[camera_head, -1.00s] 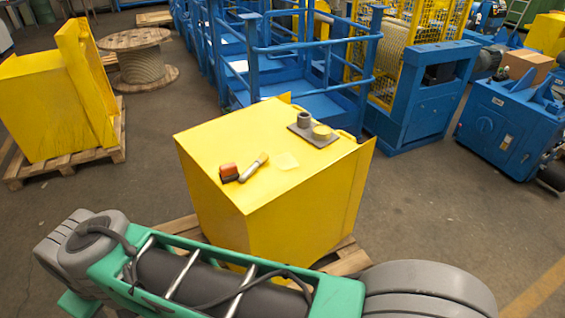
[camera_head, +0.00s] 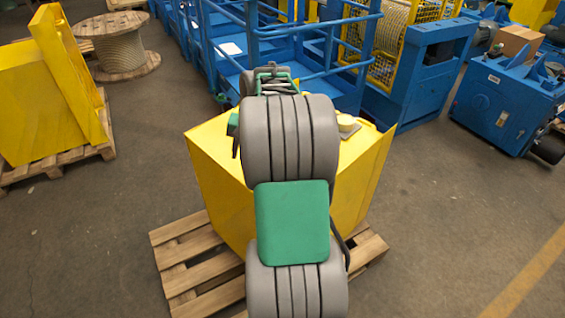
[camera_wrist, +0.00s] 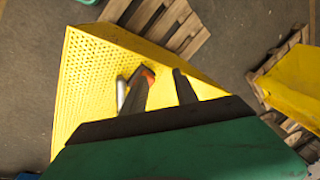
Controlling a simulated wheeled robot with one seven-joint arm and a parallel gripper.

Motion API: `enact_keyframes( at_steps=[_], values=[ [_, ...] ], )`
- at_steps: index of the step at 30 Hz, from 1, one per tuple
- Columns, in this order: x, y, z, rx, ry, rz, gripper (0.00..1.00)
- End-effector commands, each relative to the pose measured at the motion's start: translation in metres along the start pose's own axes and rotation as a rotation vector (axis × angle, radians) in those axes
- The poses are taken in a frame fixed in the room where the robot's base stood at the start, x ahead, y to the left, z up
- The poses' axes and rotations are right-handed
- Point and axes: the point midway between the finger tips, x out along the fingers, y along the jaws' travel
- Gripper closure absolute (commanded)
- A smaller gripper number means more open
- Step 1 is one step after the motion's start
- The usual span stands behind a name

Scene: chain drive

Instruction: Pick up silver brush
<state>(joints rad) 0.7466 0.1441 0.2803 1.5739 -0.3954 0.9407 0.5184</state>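The silver brush (camera_wrist: 121,91) lies on the top of the yellow block (camera_wrist: 95,85) in the wrist view. It is partly hidden behind the left finger of my gripper (camera_wrist: 158,75). An orange-red object (camera_wrist: 148,75) shows just beyond that finger's tip. My gripper is open, its two dark fingers apart, with bare yellow surface between them. It is over the block, with the brush beside the left finger, not between the fingers; I cannot tell the height. In the head view my arm hides the brush, and only a green and dark edge of the gripper shows.
The yellow block stands on a wooden pallet (camera_head: 185,268). A pale yellow round item (camera_head: 347,124) sits on its top at the right. Blue railed frames (camera_head: 320,50) stand close behind. Another yellow block (camera_head: 40,110) is at the left. Floor is free at the right.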

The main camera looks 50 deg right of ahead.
Motion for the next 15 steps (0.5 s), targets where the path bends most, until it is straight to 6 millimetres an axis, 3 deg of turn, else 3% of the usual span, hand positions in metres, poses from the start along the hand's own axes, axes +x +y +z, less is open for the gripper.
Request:
enact_keyframes(
  at_steps=[1, 3, 6, 9, 15],
  values=[
    [0.014, 0.041, -0.030, 0.114, -0.011, -0.005, 0.65],
    [0.028, 0.083, -0.056, 0.230, -0.017, -0.019, 0.65],
    [0.040, 0.120, -0.074, 0.327, -0.021, -0.033, 0.65],
    [0.050, 0.131, -0.079, 0.356, -0.023, -0.039, 0.65],
    [0.076, 0.127, -0.077, 0.355, -0.024, -0.038, 0.65]
  ],
)
